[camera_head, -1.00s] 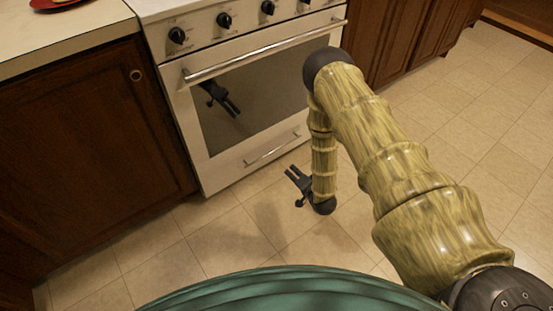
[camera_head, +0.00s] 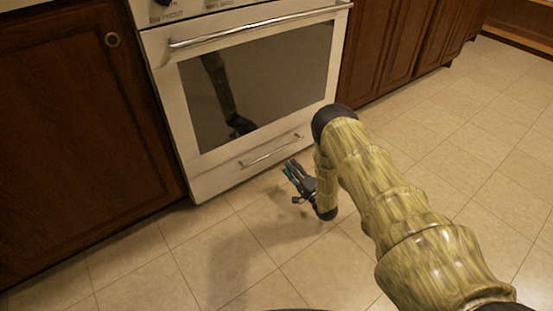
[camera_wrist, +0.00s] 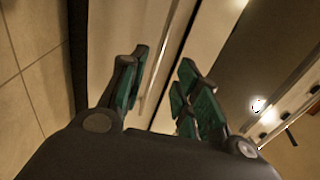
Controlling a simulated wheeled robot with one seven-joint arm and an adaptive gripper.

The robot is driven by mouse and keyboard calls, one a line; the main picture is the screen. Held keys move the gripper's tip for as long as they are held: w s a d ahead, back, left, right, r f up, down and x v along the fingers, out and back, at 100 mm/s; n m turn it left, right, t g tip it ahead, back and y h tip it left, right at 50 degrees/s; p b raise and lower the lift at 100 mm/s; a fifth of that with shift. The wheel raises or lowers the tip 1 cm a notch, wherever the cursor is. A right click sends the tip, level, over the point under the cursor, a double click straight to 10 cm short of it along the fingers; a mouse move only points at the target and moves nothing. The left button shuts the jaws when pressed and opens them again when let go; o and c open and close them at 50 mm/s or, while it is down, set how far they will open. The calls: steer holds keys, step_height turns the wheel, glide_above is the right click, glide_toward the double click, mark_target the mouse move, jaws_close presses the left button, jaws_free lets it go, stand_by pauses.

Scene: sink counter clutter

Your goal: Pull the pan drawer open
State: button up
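The pan drawer (camera_head: 228,174) is the white panel at the bottom of the white oven, and it looks shut, its front level with the oven front. Its thin metal handle (camera_head: 271,151) runs across the drawer front. My gripper (camera_head: 290,168) is low, just in front of the drawer below the handle's right part, fingers pointing toward it. In the wrist view my gripper (camera_wrist: 160,82) is open, with green pads apart. The handle bar (camera_wrist: 166,75) shows between the fingers there, beyond the tips; I see no contact. The exact gap is hard to judge.
The oven door (camera_head: 257,85) with dark glass and a long handle (camera_head: 262,25) is above the drawer. Brown cabinets stand left (camera_head: 75,140) and right (camera_head: 400,40) of the oven. The tiled floor (camera_head: 450,200) in front is clear.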

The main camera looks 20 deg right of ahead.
mark_target(276, 151)
steer(key=shift+b+x, duration=2.5)
steer(key=shift+x, duration=3)
steer(key=shift+c, duration=0.5)
jaws_close()
